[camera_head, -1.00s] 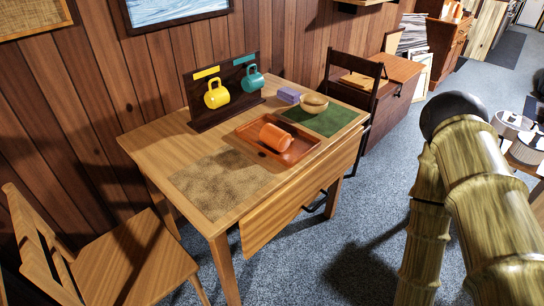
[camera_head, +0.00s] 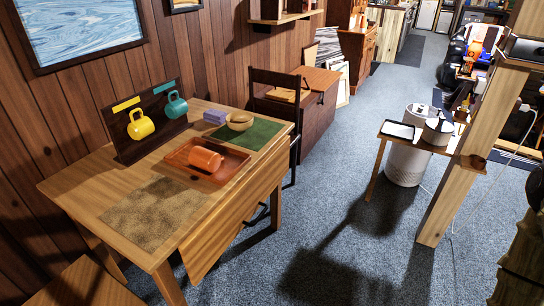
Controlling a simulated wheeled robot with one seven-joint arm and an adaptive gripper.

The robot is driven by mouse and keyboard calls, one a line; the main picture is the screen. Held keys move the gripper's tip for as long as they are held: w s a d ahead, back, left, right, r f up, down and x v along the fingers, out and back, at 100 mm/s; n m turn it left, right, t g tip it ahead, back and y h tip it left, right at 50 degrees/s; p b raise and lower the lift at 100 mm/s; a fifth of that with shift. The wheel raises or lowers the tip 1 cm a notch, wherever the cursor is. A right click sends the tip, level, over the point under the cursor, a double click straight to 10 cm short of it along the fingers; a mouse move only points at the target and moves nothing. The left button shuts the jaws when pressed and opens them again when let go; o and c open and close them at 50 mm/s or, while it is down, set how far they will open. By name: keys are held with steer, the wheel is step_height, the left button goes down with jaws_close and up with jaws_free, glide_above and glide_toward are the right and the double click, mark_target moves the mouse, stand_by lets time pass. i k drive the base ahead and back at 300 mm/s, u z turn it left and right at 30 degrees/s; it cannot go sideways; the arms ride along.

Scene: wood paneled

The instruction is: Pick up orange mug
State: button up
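The orange mug (camera_head: 205,159) lies on its side in a reddish-brown tray (camera_head: 232,164) on the wooden table (camera_head: 85,189). A yellow mug (camera_head: 140,125) and a teal mug (camera_head: 176,105) hang on a dark wooden rack (camera_head: 128,147) at the back of the table. My gripper is not in view. Part of what looks like my arm shows dark at the right edge, far from the mug.
A wooden bowl (camera_head: 239,121) and a purple box (camera_head: 215,117) stand behind the tray, near a green mat (camera_head: 262,133). A brown mat (camera_head: 152,215) lies in front. A chair (camera_head: 273,88) stands behind the table. Carpet (camera_head: 325,215) is open to the right, before a wooden post (camera_head: 451,190).

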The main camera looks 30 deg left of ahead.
mark_target(206, 160)
steer(key=z, duration=0.65)
steer(key=i, duration=1.7)
steer(key=u, duration=3.2)
